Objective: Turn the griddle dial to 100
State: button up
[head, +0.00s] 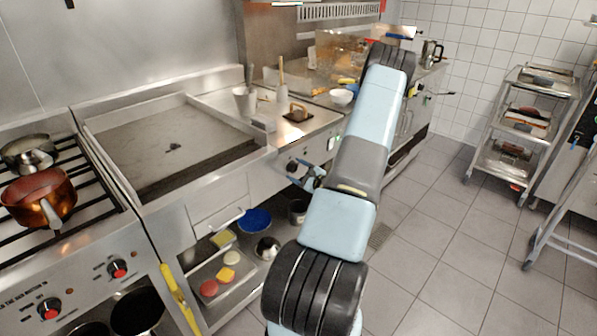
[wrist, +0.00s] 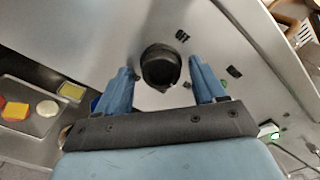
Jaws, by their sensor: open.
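The dark round dial (wrist: 161,66) sits on a metal front panel in the wrist view, between the two blue fingers of my gripper (wrist: 160,76). The fingers are open, one on each side of it; I cannot tell whether they touch it. Small dark marks (wrist: 182,35) stand around the dial, too small to read, so its setting is unclear. In the head view my gripper (head: 312,178) is at the counter front, right of the flat griddle (head: 170,148). A dark knob (head: 292,166) shows just beside it there.
A stove with red knobs (head: 118,268) and a copper pot (head: 40,197) stands at the left. A low shelf holds a blue bowl (head: 255,220) and a food tray (head: 222,280). A wheeled rack (head: 520,125) stands at the right. The tiled floor between is clear.

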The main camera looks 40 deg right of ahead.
jog(key=s+d, duration=0.1)
jog(key=s, duration=1.2)
jog(key=shift+s, duration=0.35)
jog(key=w+a+r+n+g+y, duration=0.3)
jog(key=a+r+n+g+y, duration=0.4)
jog(key=a+r, duration=0.55)
jog(key=w+a+r+n+g+y, duration=0.25)
jog(key=a+r+n+g, duration=0.5)
jog(key=a, duration=0.75)
jog(key=s+a+r+n+t+h, duration=0.1)
jog(key=s+a+r+n+h, duration=0.4)
jog(key=s+r, duration=0.3)
jog(key=s+a+r+n+t+h, duration=0.1)
jog(key=s+a+r+n+h, duration=0.5)
jog(key=s+a+r, duration=0.2)
jog(key=v, duration=0.3)
